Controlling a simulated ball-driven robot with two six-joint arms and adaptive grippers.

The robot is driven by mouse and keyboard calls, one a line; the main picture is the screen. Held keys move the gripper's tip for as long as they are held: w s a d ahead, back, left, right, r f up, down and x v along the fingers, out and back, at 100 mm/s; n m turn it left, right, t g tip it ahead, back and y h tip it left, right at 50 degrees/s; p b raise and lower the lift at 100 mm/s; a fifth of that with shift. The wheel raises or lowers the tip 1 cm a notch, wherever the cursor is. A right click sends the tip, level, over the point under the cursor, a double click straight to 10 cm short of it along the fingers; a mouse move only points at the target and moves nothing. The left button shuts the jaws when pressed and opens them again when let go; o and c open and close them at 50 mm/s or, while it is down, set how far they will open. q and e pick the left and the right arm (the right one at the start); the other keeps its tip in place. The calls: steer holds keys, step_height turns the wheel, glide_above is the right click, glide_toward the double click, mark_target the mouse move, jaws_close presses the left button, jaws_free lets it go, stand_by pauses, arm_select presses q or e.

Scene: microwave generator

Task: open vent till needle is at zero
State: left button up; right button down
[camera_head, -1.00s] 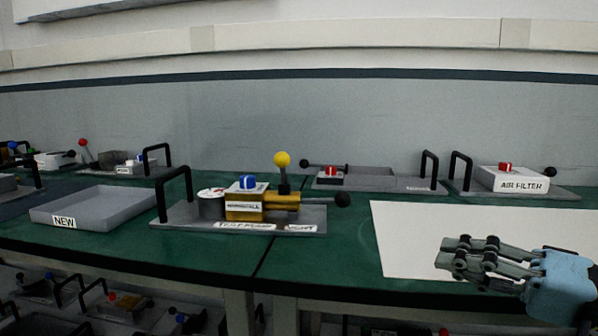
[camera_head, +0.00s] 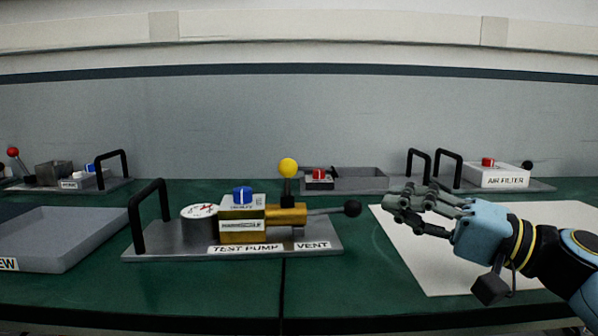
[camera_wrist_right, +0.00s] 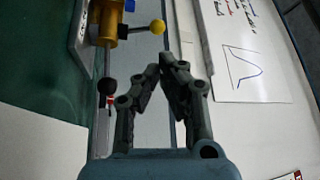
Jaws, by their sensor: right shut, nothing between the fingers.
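The test pump (camera_head: 240,232) is a brass body on a grey metal plate with labels reading TEST PUMP and VENT. Its round white gauge (camera_head: 200,211) faces up at the left; the needle reading is too small to tell. A yellow ball knob (camera_head: 288,168) stands upright on the pump. A lever with a black ball (camera_head: 352,208) sticks out to the right above the VENT end. My right gripper (camera_head: 405,202) is shut and empty, to the right of the black ball and apart from it. In the right wrist view, the black ball (camera_wrist_right: 108,86) lies left of my fingertips (camera_wrist_right: 160,68).
A black handle (camera_head: 150,212) rises at the plate's left end. A grey tray (camera_head: 60,238) stands further left. A white sheet (camera_head: 450,262) lies under my right arm. The air filter unit (camera_head: 497,176) and another tray (camera_head: 350,181) stand behind.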

arm_select(q)
steer(key=shift+d+r+p, duration=0.25)
steer(key=shift+r+p, duration=0.3)
steer(key=shift+p, duration=0.05)
steer(key=shift+d+r+p, duration=0.2)
steer(key=shift+r+p, duration=0.35)
arm_select(e)
glide_toward(296, 167)
steer(key=x, duration=0.7)
steer(key=shift+a, duration=0.15)
arm_select(q)
steer(key=shift+w+r, duration=0.1)
arm_select(e)
steer(key=shift+w, duration=0.1)
